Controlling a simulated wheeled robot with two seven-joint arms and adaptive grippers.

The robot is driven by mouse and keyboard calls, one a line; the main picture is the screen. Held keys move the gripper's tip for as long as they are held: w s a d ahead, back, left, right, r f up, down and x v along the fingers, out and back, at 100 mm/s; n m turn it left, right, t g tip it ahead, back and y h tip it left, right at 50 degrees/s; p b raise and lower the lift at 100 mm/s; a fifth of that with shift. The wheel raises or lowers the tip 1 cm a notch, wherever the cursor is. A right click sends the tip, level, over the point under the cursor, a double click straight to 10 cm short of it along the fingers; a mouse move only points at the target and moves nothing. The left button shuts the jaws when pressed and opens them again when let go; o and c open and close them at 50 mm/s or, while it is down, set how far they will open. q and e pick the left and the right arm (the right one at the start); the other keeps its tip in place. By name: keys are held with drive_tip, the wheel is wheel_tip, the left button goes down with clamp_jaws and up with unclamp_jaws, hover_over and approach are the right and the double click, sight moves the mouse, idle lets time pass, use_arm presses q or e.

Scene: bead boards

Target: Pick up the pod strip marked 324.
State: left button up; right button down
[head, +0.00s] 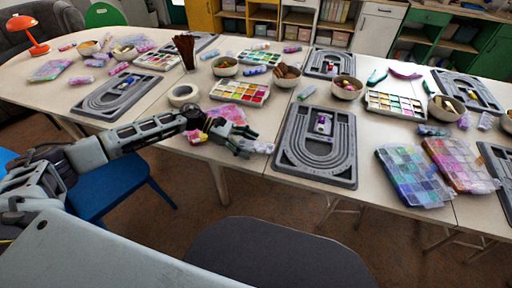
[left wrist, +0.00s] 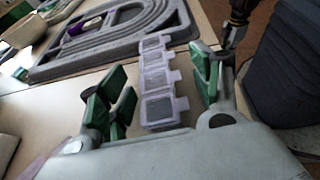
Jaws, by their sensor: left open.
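A clear pod strip with several lidded compartments (left wrist: 158,80) lies on the table in the left wrist view. It also shows in the head view (head: 259,147), close to the table's front edge. No marking on it can be read. My left gripper (head: 240,147) is open beside the strip. In the left wrist view its green-padded fingers (left wrist: 157,88) stand on either side of the strip, apart from each other. I cannot tell whether either pad touches the strip.
A grey bead board (head: 316,181) lies just right of the strip, and it fills the upper left of the wrist view (left wrist: 75,68). Bead cases (head: 414,178) lie further right. A dark chair (head: 270,254) stands in front.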

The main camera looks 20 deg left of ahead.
sight(248, 145)
use_arm(q)
drive_tip(key=c, duration=1.2)
drive_tip(key=shift+r, duration=0.2)
